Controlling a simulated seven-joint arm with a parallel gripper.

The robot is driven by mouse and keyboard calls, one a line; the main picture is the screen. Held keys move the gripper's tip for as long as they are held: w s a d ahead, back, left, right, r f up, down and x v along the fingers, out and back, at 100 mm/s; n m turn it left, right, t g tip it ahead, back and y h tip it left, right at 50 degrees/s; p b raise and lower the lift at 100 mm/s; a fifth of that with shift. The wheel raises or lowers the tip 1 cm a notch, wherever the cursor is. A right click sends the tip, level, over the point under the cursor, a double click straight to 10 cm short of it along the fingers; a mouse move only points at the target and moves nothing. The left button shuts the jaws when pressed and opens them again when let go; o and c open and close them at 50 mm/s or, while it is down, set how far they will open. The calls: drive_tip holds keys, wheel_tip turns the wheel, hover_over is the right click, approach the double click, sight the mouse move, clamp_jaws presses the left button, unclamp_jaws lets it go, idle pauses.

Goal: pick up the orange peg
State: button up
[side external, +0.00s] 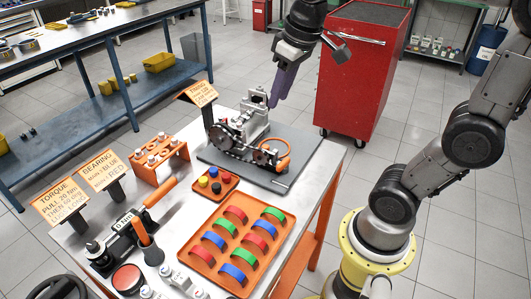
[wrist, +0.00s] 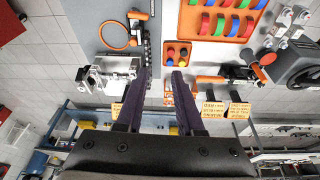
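My gripper (side external: 272,103) is above the far side of the workbench, close to the grey engine block (side external: 250,127) in the side view. In the wrist view, the two dark purple fingers of my gripper (wrist: 160,74) are apart with nothing held between them. A small orange tray (side external: 228,190) holds short round pegs in red, yellow, black and blue. The same tray (wrist: 178,46) lies just beyond the fingertips in the wrist picture, apart from them. I cannot tell with certainty which peg, if any, is orange.
A large orange tray (side external: 193,262) of coloured bearing shells stands right of a tool with an orange handle (side external: 160,192). An orange rack (side external: 152,170) and label signs (side external: 103,170) line the left. A red cabinet (side external: 355,90) stands behind the bench.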

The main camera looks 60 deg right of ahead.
drive_tip(key=w+d+f+m+g, duration=0.1)
drive_tip(key=w+d+f+g, duration=0.1)
drive_tip(key=w+d+f, duration=0.4)
drive_tip(key=shift+m+g, duration=0.6)
drive_tip(key=shift+g, duration=0.1)
drive_tip(key=d+f, duration=0.1)
drive_tip(key=f, duration=0.2)
drive_tip(key=w+f, duration=0.1)
drive_tip(key=f, duration=0.3)
drive_tip(key=w+d+f, duration=0.1)
drive_tip(key=f, duration=0.3)
drive_tip(key=shift+d+f, duration=0.2)
drive_tip(key=shift+d, duration=0.15)
drive_tip(key=shift+w+f, duration=0.15)
drive_tip(key=shift+f, duration=1.25)
drive_tip(key=shift+w+f, duration=0.15)
drive_tip(key=shift+f, duration=1.2)
clamp_jaws()
